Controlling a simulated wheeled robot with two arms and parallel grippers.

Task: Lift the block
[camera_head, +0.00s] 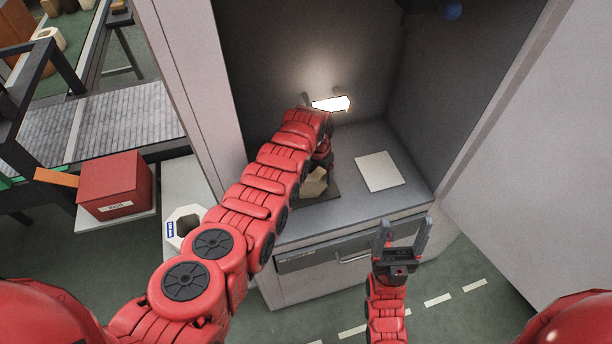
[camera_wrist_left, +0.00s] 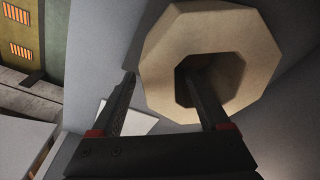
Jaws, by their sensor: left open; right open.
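A tan octagonal block (camera_head: 313,183) with a hole through its middle sits inside the grey cabinet, partly hidden by my left arm. In the left wrist view the block (camera_wrist_left: 212,35) fills the upper right. My left gripper (camera_wrist_left: 158,72) is open; one finger overlaps the block's hole and the other is outside the block's left side. I cannot tell whether either finger touches it. In the head view the left gripper is mostly hidden behind its wrist. My right gripper (camera_head: 405,228) is open and empty, in front of the cabinet.
The cabinet's side walls (camera_head: 185,75) bound the space around the block. A pale square plate (camera_head: 379,171) lies on the cabinet surface to the right. A lit lamp (camera_head: 331,104) is at the back. Outside left are a white octagonal piece (camera_head: 187,222) and a red box (camera_head: 115,186).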

